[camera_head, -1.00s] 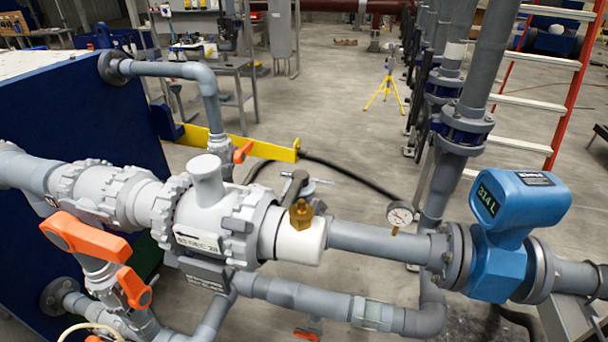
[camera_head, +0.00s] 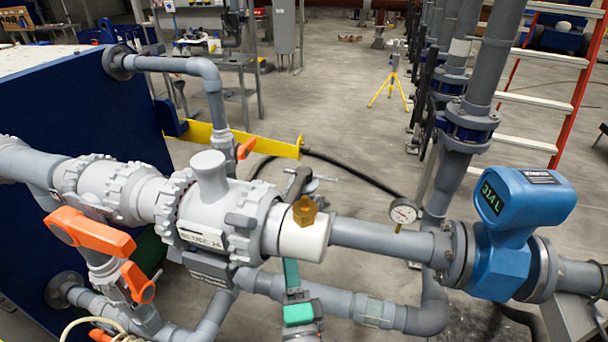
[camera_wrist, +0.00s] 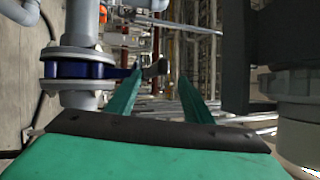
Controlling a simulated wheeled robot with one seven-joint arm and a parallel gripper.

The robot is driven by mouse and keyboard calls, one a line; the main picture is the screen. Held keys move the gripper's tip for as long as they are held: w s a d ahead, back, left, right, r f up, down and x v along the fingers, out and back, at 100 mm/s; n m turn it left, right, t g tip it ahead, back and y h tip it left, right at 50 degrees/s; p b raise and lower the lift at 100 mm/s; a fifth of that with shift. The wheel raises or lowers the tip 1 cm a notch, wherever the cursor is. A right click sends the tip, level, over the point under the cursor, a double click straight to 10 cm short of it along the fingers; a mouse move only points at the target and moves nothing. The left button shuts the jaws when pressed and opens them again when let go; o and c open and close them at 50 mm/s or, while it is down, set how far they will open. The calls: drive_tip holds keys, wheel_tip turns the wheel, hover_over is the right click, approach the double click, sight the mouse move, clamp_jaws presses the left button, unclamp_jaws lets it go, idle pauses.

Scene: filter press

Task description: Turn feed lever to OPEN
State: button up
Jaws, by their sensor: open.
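My gripper (camera_wrist: 160,76) is open, its two green fingers pointing forward in the wrist view. In the head view, green parts of my gripper (camera_head: 298,314) show below the white and grey pipe, partly hidden. A grey lever (camera_head: 298,183) stands behind the brass fitting (camera_head: 305,210). Orange levers show at the left, a large one (camera_head: 90,232) and a smaller one (camera_head: 138,282). No OPEN mark is readable.
A pressure gauge (camera_head: 403,212) and a blue flow meter (camera_head: 515,225) sit on the pipe run to the right. A lower grey pipe (camera_head: 340,303) crosses near my gripper. A dark blue panel (camera_head: 95,130) closes off the left. Floor beyond is mostly clear.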

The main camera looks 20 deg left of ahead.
drive_tip(key=x, duration=0.8)
drive_tip(key=shift+w+a+r, duration=0.1)
drive_tip(key=shift+w, duration=0.2)
drive_tip(key=c, duration=0.7)
